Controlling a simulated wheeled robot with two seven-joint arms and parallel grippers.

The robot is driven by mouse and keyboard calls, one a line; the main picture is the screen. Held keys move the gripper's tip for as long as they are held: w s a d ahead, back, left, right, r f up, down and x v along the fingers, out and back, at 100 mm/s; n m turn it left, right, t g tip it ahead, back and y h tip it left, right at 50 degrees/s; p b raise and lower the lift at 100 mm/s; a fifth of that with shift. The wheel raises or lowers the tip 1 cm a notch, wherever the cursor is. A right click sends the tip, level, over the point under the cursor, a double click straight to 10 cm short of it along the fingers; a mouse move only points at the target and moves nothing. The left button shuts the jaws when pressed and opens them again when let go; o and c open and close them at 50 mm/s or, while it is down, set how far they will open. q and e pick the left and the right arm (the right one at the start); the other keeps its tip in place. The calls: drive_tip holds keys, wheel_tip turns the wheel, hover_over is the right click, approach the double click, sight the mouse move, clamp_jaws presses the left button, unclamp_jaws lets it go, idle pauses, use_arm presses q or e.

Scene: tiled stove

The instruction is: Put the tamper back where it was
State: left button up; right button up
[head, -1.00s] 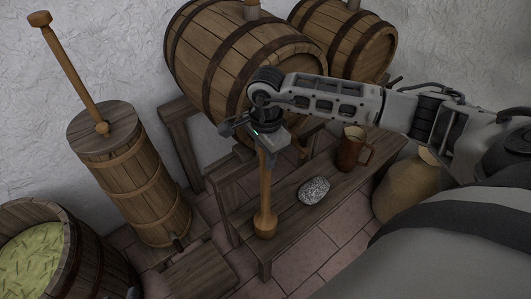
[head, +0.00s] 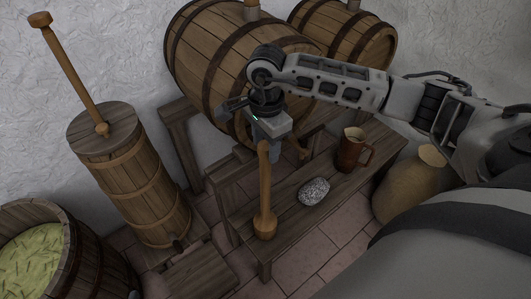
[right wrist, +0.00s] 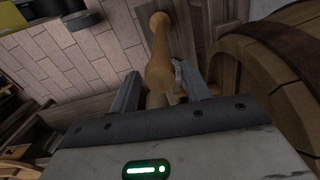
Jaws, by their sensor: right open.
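The tamper (head: 265,195), a pale wooden tool with a long handle and a thicker foot, stands upright on the near left end of the dark wooden bench (head: 285,225). My right gripper (head: 270,148) is open at the top of its handle. In the right wrist view, the tamper (right wrist: 160,58) shows in the gap between the two open fingers (right wrist: 160,88). Whether a finger still touches the handle I cannot tell. My left gripper is not in view.
A speckled stone (head: 314,191) and a brown mug (head: 352,152) stand on the bench to the right of the tamper. Large barrels (head: 235,65) lie behind. A churn (head: 140,185) with a plunger stands left, and a sack-coloured jar (head: 408,190) right.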

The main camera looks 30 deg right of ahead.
wheel_tip(320, 180, up, 7)
drive_tip(key=shift+r, duration=0.2)
drive_tip(key=s+a+f+m+g+y, duration=0.1)
drive_tip(key=s+a+y, duration=0.25)
drive_tip(key=a, duration=0.45)
drive_tip(key=s+a+f+g+y, duration=0.1)
drive_tip(key=s+a+y, duration=0.3)
drive_tip(key=a, duration=0.5)
drive_tip(key=a+r+m+t+y, duration=0.8)
drive_tip(key=r+m+y, duration=0.2)
drive_tip(key=m+y, duration=0.55)
drive_tip(key=w+d+f+m+t+h, duration=0.2)
drive_tip(key=d+f+m+t+h, duration=0.5)
drive_tip(key=m, duration=0.7)
drive_tip(key=w+d+f+m+t+h, duration=0.25)
drive_tip(key=f+m+h, duration=0.35)
drive_tip(key=m+h, duration=0.65)
drive_tip(key=s+d+f+m+g, duration=0.3)
drive_tip(key=s+f+m+g, duration=0.1)
drive_tip(key=s+f+m, duration=0.5)
drive_tip(key=shift+f, duration=0.7)
